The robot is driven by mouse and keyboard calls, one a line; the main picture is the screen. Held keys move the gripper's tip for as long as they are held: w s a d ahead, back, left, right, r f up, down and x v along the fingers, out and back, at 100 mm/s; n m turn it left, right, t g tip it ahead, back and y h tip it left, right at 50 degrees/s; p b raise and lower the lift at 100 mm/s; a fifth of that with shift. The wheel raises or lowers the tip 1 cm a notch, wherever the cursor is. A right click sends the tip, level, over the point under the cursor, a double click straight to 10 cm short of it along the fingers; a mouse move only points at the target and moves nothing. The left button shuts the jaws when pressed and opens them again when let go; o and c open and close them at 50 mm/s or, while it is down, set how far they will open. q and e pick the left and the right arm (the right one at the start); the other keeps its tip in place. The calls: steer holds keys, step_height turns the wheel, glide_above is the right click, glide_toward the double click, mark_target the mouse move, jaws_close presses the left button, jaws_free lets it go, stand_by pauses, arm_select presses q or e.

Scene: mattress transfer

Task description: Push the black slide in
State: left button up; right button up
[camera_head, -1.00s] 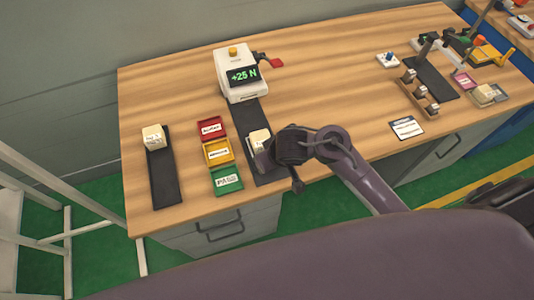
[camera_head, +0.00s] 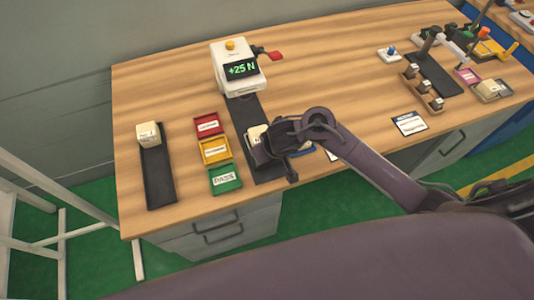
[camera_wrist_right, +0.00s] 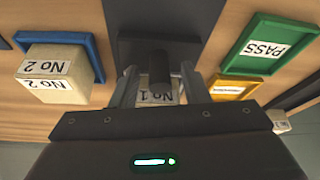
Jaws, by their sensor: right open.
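The black slide (camera_head: 246,115) is a flat dark strip running from the white force tester (camera_head: 233,78) toward the table's front edge. A pale block (camera_head: 257,132) sits on it near my right gripper (camera_head: 262,152). In the right wrist view, the slide (camera_wrist_right: 165,18) shows at the top, and the block marked No 1 (camera_wrist_right: 158,97) sits between my right gripper's (camera_wrist_right: 160,90) two separated fingers. A dark upright post (camera_wrist_right: 160,67) stands in front of the block, partly covering it. Contact between fingers and block is unclear. My left gripper is not in view.
Red (camera_head: 207,124), yellow (camera_head: 215,151) and green (camera_head: 225,178) trays lie left of the slide. A second dark strip (camera_head: 158,180) carries a pale block (camera_head: 148,134). A No 2 block (camera_wrist_right: 55,72) sits in a blue tray (camera_wrist_right: 88,45). Table behind the tester is clear.

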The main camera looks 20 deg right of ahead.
jaws_close()
stand_by(0.3)
